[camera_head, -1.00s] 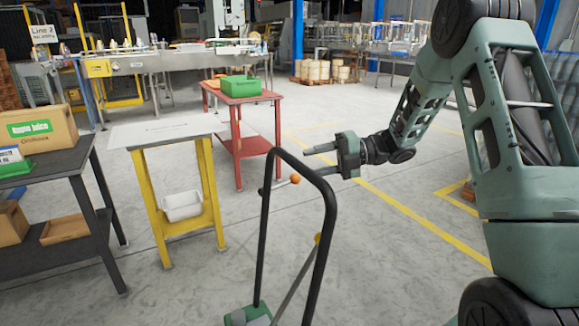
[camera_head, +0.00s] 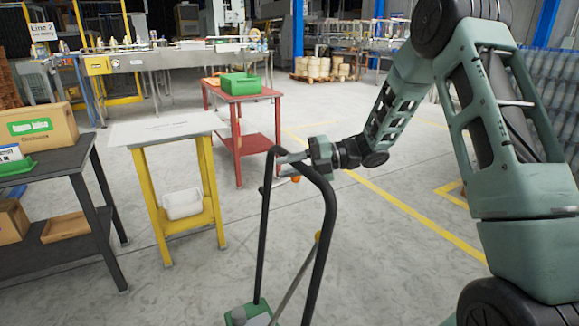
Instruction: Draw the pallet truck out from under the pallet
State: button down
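The pallet truck shows in the head view as a black loop handle (camera_head: 326,225) standing upright, with a green and grey base (camera_head: 250,315) cut off at the bottom edge. A small orange knob (camera_head: 295,179) shows near the handle's top. My gripper (camera_head: 287,165) is at the top right of the loop, its fingers pointing left across it. The two fingers look apart, and I see no clear grip on the bar. Whether they touch the handle cannot be told. The truck's forks and the pallet over them are not in view.
A yellow-legged table (camera_head: 165,128) with a white bin (camera_head: 182,204) stands left of the handle. A dark bench (camera_head: 60,160) with boxes is at far left. A red table (camera_head: 240,97) with a green crate (camera_head: 239,82) stands behind. Open floor with yellow lines lies to the right.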

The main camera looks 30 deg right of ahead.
jog(key=shift+d+f+b, duration=0.1)
jog(key=shift+d+b, duration=0.3)
jog(key=shift+d, duration=0.85)
jog(key=c, duration=1.3)
grip_release()
jog(key=shift+a, duration=0.1)
jog(key=shift+o, duration=0.5)
jog(key=shift+a, duration=0.15)
jog(key=v, duration=1.7)
jog(key=shift+r+b, duration=0.2)
jog(key=shift+b, duration=0.15)
jog(key=shift+s, duration=0.1)
